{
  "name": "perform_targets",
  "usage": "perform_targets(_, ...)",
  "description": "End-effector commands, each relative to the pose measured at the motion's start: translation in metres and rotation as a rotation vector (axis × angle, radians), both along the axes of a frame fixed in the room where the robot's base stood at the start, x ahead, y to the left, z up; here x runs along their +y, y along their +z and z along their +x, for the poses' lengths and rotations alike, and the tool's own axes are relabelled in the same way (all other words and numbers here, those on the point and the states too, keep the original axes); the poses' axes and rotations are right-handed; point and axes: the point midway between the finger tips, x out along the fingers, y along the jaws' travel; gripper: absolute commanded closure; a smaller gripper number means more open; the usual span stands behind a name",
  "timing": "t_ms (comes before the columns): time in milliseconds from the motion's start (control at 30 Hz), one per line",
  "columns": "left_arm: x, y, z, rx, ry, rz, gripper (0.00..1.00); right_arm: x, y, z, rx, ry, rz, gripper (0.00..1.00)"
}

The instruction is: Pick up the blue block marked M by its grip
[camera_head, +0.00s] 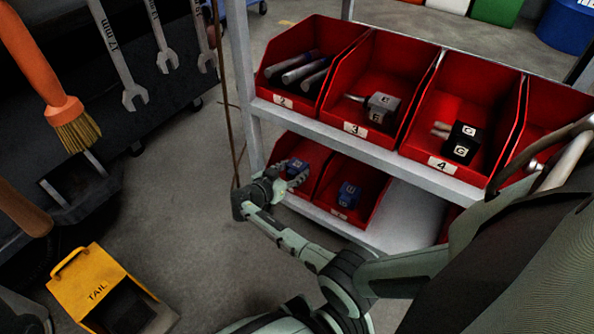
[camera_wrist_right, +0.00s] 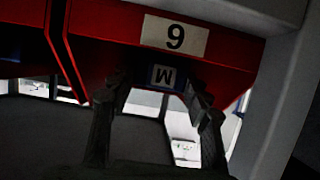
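The blue block with a white M mark (camera_wrist_right: 163,77) shows between my fingers in the wrist view, under the red bin's front lip. In the head view a blue block (camera_head: 298,166) sits in the left lower red bin, just beyond my right gripper (camera_head: 279,184). My right gripper also shows in the wrist view (camera_wrist_right: 158,88), with its two dark fingers spread apart and nothing seen clamped between them. Most of the block and its grip are hidden or too dark to make out. My left gripper is not seen.
The bin's label (camera_wrist_right: 174,35) looks like a 9, perhaps an inverted 6. Another blue block (camera_head: 348,194) lies in the neighbouring lower bin. The upper shelf edge (camera_head: 350,145) runs above my gripper, and a shelf post (camera_head: 246,90) stands left. Open floor (camera_head: 195,215) lies left.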

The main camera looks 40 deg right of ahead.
Motion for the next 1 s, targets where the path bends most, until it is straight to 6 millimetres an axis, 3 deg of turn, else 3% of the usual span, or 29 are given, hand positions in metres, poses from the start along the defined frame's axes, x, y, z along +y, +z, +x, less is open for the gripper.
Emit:
perform_targets(33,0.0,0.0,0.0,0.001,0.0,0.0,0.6,0.0,0.0,0.0,0.0,0.0,0.0,0.62)
perform_targets(233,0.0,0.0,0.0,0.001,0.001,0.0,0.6,0.0,0.0,0.0,0.0,0.0,0.0,0.87)
perform_targets(533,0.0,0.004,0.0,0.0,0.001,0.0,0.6,0.0,0.008,0.001,-0.001,0.0,-0.001,0.88)
perform_targets(633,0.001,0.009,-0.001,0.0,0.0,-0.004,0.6,0.0,0.024,0.001,-0.004,-0.002,0.0,0.88)
perform_targets(1000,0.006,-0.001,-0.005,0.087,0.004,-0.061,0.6,0.0,0.091,0.0,-0.004,-0.002,0.0,0.88)
